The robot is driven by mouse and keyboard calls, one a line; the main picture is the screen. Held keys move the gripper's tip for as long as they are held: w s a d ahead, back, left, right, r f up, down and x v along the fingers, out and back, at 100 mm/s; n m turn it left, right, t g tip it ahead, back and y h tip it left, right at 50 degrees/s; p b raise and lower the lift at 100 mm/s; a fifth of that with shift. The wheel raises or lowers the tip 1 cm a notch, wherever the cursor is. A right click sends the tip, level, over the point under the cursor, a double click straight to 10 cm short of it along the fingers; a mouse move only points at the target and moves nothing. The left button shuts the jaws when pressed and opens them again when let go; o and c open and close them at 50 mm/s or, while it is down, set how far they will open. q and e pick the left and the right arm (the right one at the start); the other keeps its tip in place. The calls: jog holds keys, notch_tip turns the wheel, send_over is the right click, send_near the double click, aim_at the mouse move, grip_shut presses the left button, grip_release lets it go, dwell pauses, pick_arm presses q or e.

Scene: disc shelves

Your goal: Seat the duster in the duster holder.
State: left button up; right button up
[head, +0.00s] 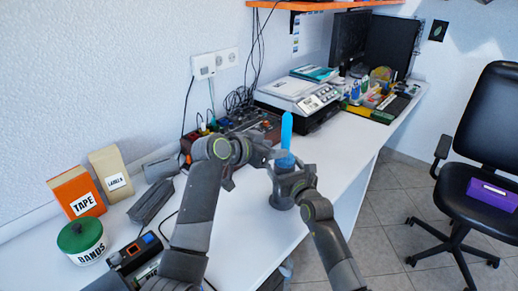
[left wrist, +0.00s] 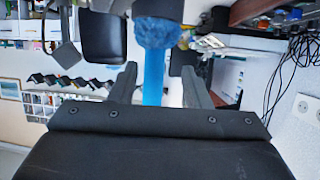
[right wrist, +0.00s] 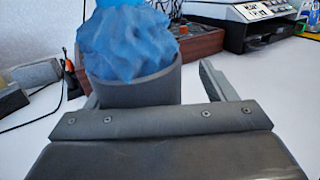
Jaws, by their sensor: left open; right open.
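The duster stands upright, its blue handle (head: 286,130) pointing up and its fluffy blue head (right wrist: 128,45) down in the mouth of the dark grey duster holder (head: 283,201). Part of the head bulges above the rim; its lower part is hidden inside. My left gripper (head: 272,155) is open with its fingers on either side of the handle, just above the head; the left wrist view, turned upside down, shows the handle (left wrist: 152,88) between them. My right gripper (right wrist: 150,88) is open at the holder (right wrist: 140,90), one finger visible to its right, the other mostly hidden.
On the left stand an orange TAPE box (head: 77,190), a LABELS box (head: 110,172) and a green-lidded BANDS tub (head: 82,241). A printer (head: 300,98) stands farther back. The white desk (head: 345,158) is clear right of the holder. An office chair (head: 485,180) stands right.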

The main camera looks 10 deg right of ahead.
pick_arm(q)
jog(key=shift+v, duration=2.5)
